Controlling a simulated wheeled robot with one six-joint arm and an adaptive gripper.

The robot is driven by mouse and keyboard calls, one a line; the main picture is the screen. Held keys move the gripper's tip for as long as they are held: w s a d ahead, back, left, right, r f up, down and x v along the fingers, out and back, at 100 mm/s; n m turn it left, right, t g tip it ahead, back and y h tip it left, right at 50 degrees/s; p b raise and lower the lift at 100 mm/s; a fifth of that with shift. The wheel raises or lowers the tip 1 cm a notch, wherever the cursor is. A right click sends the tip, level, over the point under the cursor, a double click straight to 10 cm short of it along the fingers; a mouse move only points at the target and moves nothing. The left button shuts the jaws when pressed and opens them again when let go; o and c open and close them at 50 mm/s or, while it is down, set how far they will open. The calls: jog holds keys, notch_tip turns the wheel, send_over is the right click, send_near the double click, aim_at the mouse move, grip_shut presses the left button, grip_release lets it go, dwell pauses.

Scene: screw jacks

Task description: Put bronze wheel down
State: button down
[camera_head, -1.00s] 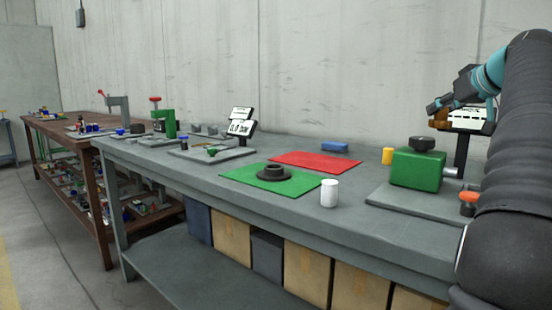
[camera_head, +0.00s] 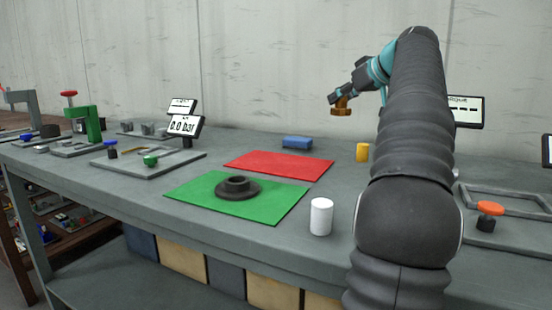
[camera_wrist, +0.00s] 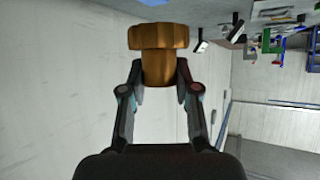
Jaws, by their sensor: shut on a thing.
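The bronze wheel (camera_wrist: 163,38) is between my gripper's fingertips (camera_wrist: 158,76) in the wrist view. It has a wide knobbed rim and a narrower hub, and the fingers close on the hub. In the head view the bronze wheel (camera_head: 341,106) hangs below my gripper (camera_head: 337,98), in the air above the back of the bench, in front of the wall. The grey bench (camera_head: 120,190) lies below and apart from it.
A green mat (camera_head: 200,200) holds a dark flanged ring (camera_head: 237,188). A red mat (camera_head: 278,165) behind it is bare. A fixture with an orange knob (camera_head: 490,208) is at right.

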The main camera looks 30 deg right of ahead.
jog(key=w+a+f+n+y+b, duration=0.1)
jog(key=w+a+f, duration=0.2)
jog(key=a, duration=0.1)
jog(key=w+a+f+n+y+b, duration=0.1)
jog(key=w+a+f, duration=0.2)
jog(key=a, duration=0.1)
jog(key=w+a+f+n+y+b, duration=0.1)
jog(key=w+a+f+y, duration=0.1)
jog(key=w+a+f, duration=0.1)
jog(key=shift+w+a+f+n+b, duration=0.1)
jog(key=shift+w+a+n+b, duration=0.3)
jog(key=shift+a, duration=0.2)
jog(key=shift+f+b, duration=1.5)
jog(key=shift+f, duration=0.45)
jog(key=shift+f, duration=0.15)
jog(key=c, duration=0.8)
grip_release()
jog(key=shift+c, duration=0.2)
